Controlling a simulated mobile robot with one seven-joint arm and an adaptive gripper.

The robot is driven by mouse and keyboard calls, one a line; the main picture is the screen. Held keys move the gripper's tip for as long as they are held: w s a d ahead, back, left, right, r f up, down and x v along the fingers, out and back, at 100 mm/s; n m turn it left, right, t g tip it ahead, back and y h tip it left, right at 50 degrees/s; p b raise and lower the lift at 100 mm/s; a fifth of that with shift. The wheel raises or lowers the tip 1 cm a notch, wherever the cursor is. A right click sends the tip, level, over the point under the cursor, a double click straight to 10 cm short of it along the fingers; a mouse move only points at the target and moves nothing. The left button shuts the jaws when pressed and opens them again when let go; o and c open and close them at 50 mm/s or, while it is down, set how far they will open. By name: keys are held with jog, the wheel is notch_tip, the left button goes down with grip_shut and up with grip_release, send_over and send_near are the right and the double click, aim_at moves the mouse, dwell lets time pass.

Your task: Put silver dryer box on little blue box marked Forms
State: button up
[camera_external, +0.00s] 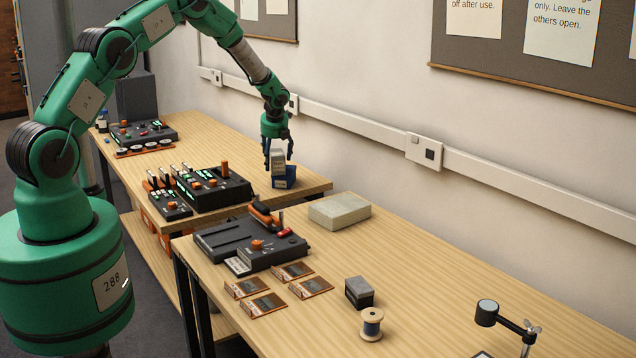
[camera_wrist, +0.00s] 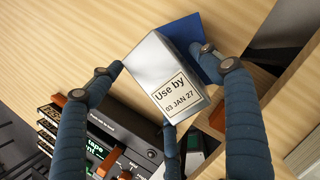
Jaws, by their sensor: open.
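The silver dryer box (camera_external: 278,159) stands upright near the right end of the far table. It appears to rest on the little blue box (camera_external: 285,181); the Forms mark is not readable. My gripper (camera_external: 279,148) is above them, its open fingers around the silver box. In the wrist view the silver box (camera_wrist: 152,68) shows a label reading "Use by 03 JAN 27". The blue box (camera_wrist: 209,62) shows partly behind it, at its right side. The fingers spread around the silver box; clear contact cannot be told.
A black console with orange knobs (camera_external: 213,186) stands left of the boxes. The near table holds a pale grey box (camera_external: 340,210), a dark recorder (camera_external: 245,240), several photo cards (camera_external: 264,305), a small grey-black box (camera_external: 359,292) and a spool (camera_external: 371,324). The wall is close behind.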

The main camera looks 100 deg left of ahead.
jog(key=p+v, duration=0.1)
jog(key=v, duration=1.1)
jog(key=shift+r, duration=0.1)
dwell(0.6)
dwell(0.4)
